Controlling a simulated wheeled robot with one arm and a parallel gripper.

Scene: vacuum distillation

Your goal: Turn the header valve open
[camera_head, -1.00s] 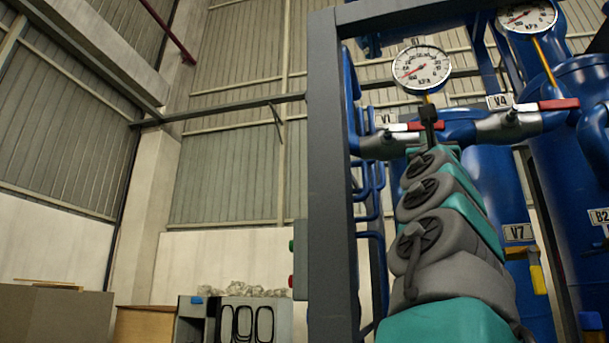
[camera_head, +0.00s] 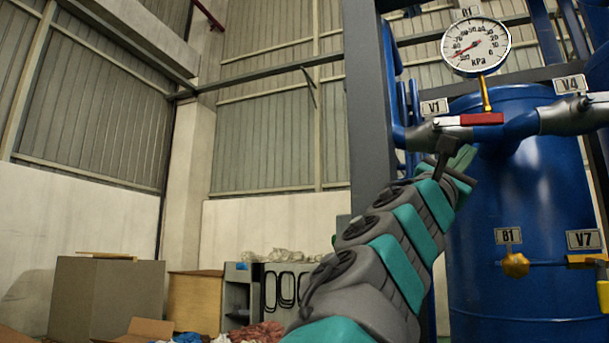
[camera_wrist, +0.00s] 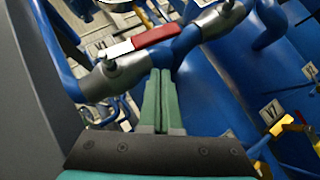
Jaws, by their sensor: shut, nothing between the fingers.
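The valve labelled V1 (camera_head: 425,136) has a grey body on a blue header pipe and a lever handle (camera_head: 482,119), red with a whitish part near the pivot. The handle lies along the pipe. It also shows in the wrist view (camera_wrist: 154,38), above the fingertips. My gripper (camera_head: 465,157) is just below the valve in the head view, apart from the handle as far as I can tell. In the wrist view, its two green fingers (camera_wrist: 161,72) are shut together and empty, with their tips near the blue pipe. A second valve, labelled V4 (camera_head: 577,117), is to the right.
A pressure gauge (camera_head: 476,46) stands above the pipe on a yellow stem. A grey frame post (camera_head: 368,100) is close on the left. A blue tank (camera_head: 520,210) is behind, with yellow-handled valve V7 (camera_head: 587,261) lower right. Boxes (camera_head: 105,300) sit far left.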

